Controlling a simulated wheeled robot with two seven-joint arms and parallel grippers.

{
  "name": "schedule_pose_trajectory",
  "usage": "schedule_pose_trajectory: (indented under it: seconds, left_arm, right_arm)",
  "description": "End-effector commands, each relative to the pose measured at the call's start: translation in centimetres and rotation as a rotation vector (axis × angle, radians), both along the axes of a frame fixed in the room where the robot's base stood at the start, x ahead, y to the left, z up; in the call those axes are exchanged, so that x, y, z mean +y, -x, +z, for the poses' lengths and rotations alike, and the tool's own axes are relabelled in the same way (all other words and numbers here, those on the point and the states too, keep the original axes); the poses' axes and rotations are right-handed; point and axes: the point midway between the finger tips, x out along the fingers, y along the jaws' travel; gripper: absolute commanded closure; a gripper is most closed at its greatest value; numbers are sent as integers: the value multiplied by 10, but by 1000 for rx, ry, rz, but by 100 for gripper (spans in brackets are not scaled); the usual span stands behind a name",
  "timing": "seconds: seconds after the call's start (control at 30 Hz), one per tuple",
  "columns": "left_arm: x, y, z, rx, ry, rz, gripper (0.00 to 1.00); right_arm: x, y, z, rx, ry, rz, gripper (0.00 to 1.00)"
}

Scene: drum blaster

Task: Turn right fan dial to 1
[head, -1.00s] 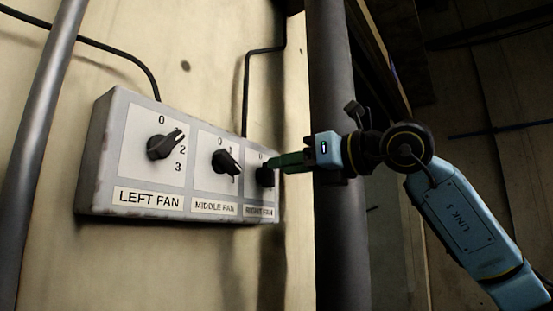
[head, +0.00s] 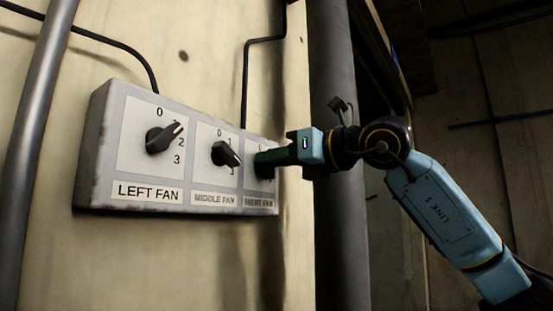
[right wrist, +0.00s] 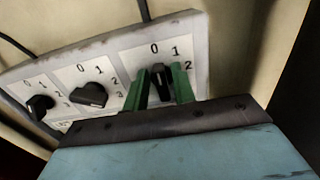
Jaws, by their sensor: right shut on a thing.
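The grey fan control box (head: 92,150) is fixed to the wall with three black dials. The right fan dial (right wrist: 158,72) shows in the right wrist view between the green fingers of my right gripper (right wrist: 162,78). Its pointer appears near 0; its exact setting is partly hidden. My right gripper (head: 262,163) is shut on this dial and hides most of it in the head view. The label RIGHT FAN (head: 259,203) sits below. My left gripper is not in view.
The middle fan dial (head: 226,154) and left fan dial (head: 162,138) are beside it on the box. A dark vertical pipe (head: 336,240) stands right of the box, close behind my right arm. A grey pipe (head: 38,130) runs at the left.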

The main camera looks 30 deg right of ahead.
Motion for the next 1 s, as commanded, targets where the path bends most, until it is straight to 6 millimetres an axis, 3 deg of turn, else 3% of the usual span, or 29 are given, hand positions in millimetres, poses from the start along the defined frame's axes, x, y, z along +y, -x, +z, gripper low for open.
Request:
schedule_pose_trajectory:
  seconds: [1.0]
  left_arm:
    - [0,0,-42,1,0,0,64]
  right_arm:
    - [-7,-3,-2,237,-576,0,97]
